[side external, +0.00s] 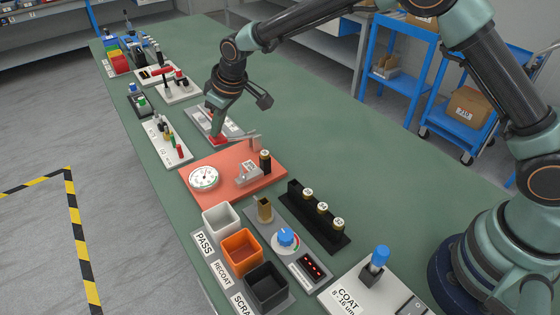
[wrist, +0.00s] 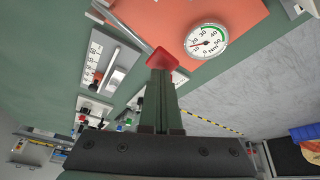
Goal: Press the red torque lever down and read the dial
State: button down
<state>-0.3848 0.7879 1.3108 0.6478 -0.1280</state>
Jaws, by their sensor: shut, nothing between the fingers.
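The red lever knob (side external: 218,139) is at the end of a grey lever arm, beside the orange-red board (side external: 262,186). My gripper (side external: 213,127) is shut and empty, pointing down with its fingertips at the knob. In the wrist view the shut fingers (wrist: 159,76) end right at the red knob (wrist: 162,60) and partly cover it; whether they touch cannot be told. The round white dial (side external: 203,178) lies on the board. The wrist view shows the dial (wrist: 206,41) marked in Nm, its red needle on the low side near 10; the exact value is too small to read.
A grey scale plate (side external: 205,119) lies just behind the knob. White, orange and black bins (side external: 242,247) and a black gauge rack (side external: 318,216) are at the front.

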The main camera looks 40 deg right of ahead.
jog(key=shift+r, duration=3.1)
jog(key=s+d+r+m, duration=0.3)
jog(key=s+d+r, duration=0.75)
jog(key=d, duration=0.25)
jog(key=s+d+f+m+h, duration=0.1)
jog(key=s+d, duration=0.3)
jog(key=s, duration=0.4)
jog(key=s+d+m+t, duration=0.1)
jog(key=s+d, duration=0.4)
jog(key=s, duration=0.3)
jog(key=shift+d+f+m+h, duration=0.2)
jog(key=shift+f+m+h, duration=0.2)
